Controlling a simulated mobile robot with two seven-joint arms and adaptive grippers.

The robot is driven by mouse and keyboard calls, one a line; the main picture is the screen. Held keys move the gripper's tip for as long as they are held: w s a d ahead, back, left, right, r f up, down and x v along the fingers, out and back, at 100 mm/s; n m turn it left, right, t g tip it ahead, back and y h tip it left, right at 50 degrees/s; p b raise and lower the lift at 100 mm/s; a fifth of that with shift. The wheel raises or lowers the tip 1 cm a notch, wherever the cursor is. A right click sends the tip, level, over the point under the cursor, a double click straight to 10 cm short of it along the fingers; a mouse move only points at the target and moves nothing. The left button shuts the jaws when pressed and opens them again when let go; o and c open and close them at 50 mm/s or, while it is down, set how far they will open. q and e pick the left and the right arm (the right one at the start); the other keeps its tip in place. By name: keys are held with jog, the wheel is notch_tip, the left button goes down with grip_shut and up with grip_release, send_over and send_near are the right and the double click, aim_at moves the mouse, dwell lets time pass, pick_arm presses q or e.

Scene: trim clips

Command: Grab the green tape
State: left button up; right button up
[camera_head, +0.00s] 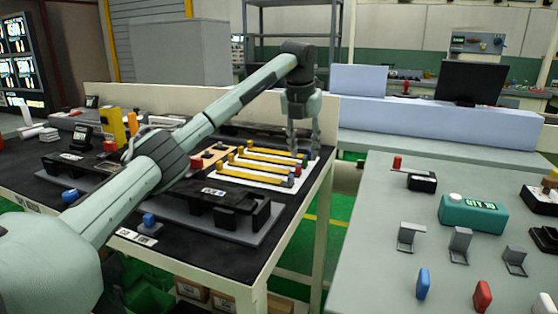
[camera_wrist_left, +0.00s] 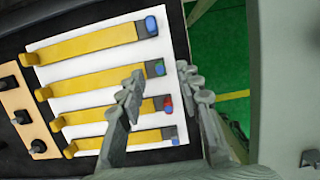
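Several yellow strips with dark grey ends lie side by side on a white board (camera_wrist_left: 72,99). Their end buttons differ in colour. In the left wrist view, the second strip from the top (camera_wrist_left: 95,82) has a bluish-green button (camera_wrist_left: 160,68), the closest to green. The top strip (camera_wrist_left: 85,45) has a blue button and the third (camera_wrist_left: 110,112) a red one. The bottom strip's button looks blue. My left gripper (camera_head: 303,152) points down at the strips' right ends. In the left wrist view its open, empty fingers (camera_wrist_left: 159,70) appear either side of the bluish-green end. My right gripper is out of view.
The board lies near the right edge of a black-topped table (camera_head: 130,238). A grey rack with black blocks (camera_head: 215,192) stands in front of it. A grey-green table (camera_head: 385,195) with a teal box (camera_head: 473,213) and small brackets is across a gap at right.

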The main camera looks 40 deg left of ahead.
pick_arm(q)
jog(key=shift+x, duration=1.1)
grip_shut()
jog(key=shift+r, duration=0.15)
